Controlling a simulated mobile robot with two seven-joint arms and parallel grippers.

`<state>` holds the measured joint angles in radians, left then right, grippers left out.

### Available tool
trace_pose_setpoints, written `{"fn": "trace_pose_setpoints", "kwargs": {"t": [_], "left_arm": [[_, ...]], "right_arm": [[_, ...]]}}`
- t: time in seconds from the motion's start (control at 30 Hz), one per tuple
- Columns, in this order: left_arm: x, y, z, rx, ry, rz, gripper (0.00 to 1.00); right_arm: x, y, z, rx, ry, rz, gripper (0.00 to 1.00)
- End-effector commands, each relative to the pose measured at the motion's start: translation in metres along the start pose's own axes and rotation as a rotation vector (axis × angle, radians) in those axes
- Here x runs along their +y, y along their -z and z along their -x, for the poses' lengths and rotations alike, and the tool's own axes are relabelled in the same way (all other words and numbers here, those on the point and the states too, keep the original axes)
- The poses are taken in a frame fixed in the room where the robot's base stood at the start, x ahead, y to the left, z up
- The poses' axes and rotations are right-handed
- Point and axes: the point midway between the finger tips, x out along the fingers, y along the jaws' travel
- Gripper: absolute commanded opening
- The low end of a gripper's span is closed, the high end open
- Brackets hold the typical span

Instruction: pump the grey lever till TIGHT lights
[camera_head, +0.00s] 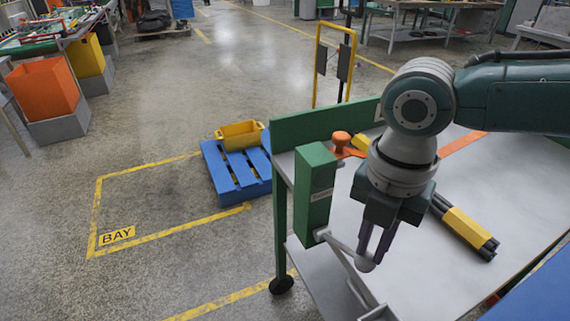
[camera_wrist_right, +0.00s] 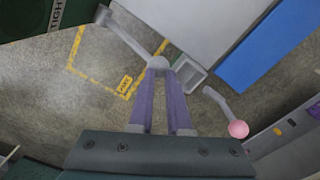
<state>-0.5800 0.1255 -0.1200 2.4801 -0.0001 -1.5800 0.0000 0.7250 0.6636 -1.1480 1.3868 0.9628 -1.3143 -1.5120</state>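The TIGHT label (camera_wrist_right: 57,12) is partly cut off at the upper left, on dark green; I see no lit lamp. My left gripper is out of view.
The cart top (camera_head: 485,190) holds an orange knobbed part (camera_head: 341,140) and dark rods with a yellow sleeve (camera_head: 462,228). A blue pallet (camera_head: 235,172) with a yellow bin (camera_head: 240,134) stands on the floor behind. Floor by BAY is clear.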

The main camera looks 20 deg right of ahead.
Motion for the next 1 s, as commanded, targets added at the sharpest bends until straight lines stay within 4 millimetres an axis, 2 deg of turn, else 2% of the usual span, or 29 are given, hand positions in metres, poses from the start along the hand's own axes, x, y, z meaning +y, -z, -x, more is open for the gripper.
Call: {"fn": "trace_pose_setpoints", "kwargs": {"t": [0.23, 0.7, 1.0], "left_arm": [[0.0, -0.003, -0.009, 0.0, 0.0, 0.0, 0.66], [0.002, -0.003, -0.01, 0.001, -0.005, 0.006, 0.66], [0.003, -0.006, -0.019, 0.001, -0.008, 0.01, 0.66]], "right_arm": [[-0.005, 0.003, -0.019, 0.0, 0.001, 0.0, 0.17], [-0.006, 0.004, -0.023, 0.0, 0.0, 0.0, 0.17], [-0.01, 0.006, -0.041, 0.001, 0.001, 0.0, 0.17]]}}
